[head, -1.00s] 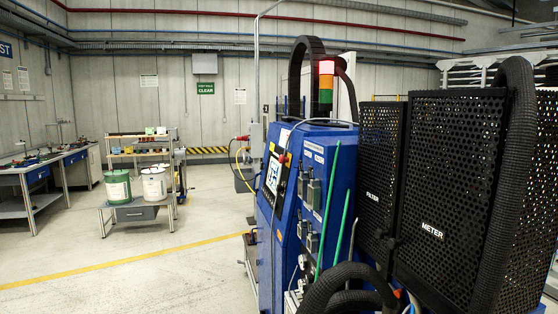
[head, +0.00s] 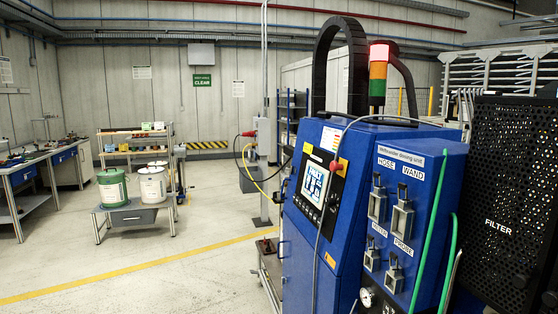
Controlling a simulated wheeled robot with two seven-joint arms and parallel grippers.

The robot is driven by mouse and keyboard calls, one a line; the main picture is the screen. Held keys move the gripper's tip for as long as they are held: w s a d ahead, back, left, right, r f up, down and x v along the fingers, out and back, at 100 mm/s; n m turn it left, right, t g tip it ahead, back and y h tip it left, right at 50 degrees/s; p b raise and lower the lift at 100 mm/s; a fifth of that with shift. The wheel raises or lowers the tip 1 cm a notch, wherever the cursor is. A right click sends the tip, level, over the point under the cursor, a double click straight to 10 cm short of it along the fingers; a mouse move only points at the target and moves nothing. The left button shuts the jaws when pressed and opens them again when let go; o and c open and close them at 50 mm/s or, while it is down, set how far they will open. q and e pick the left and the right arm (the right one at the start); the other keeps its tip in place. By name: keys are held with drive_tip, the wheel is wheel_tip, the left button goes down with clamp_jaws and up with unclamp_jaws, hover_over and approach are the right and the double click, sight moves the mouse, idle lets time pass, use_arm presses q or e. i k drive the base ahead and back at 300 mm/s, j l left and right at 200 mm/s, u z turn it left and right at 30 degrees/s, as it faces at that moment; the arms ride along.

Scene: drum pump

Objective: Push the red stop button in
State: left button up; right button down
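A red button (head: 336,167) with yellow next to it sits at the right edge of the control panel on the blue dosing unit (head: 340,245). It is small in the head view, and how far it stands out is hard to tell. The panel's lit screen (head: 315,182) is just left of it. A grey cable hangs close by the button. Neither of my grippers shows in the head view.
Labelled holders (head: 402,218) and green rods are on the unit's right side. A black perforated FILTER panel (head: 497,215) stands at the right. Buckets (head: 152,184) stand on a low bench at the left. The floor (head: 190,270) left of the unit is mostly clear.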

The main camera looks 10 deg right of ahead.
sight(334, 166)
drive_tip(key=i+j+u, duration=0.1)
drive_tip(key=i+j, duration=0.3)
drive_tip(key=i+j+u, duration=0.1)
drive_tip(key=i+j, duration=0.25)
drive_tip(key=i, duration=0.2)
